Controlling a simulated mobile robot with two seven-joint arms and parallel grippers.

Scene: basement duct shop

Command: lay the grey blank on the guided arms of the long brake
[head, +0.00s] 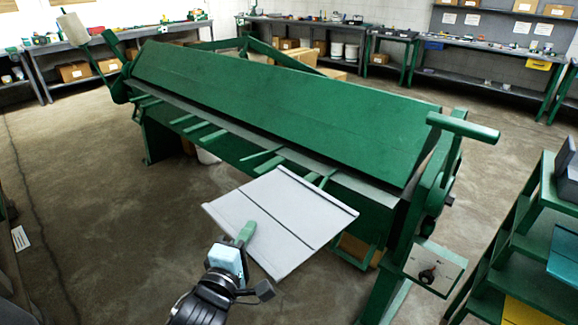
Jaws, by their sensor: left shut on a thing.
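The grey blank (290,208) is a pale flat sheet with a dark line across it and a raised strip along its right edge. My left gripper (246,231) is shut on its near left edge, with a green finger on top. The blank is out in front of the long brake (280,100), near its right end. Several green guided arms (205,136) stick out from the brake's front. The blank's far corner is close to the rightmost arms (318,178); I cannot tell whether it touches them. My right gripper is out of view.
A green stepped rack (520,240) stands at the right, close to the brake's right end post (427,215) with its control box (435,267). Benches (470,50) line the back wall. The concrete floor (90,210) at the left is mostly clear.

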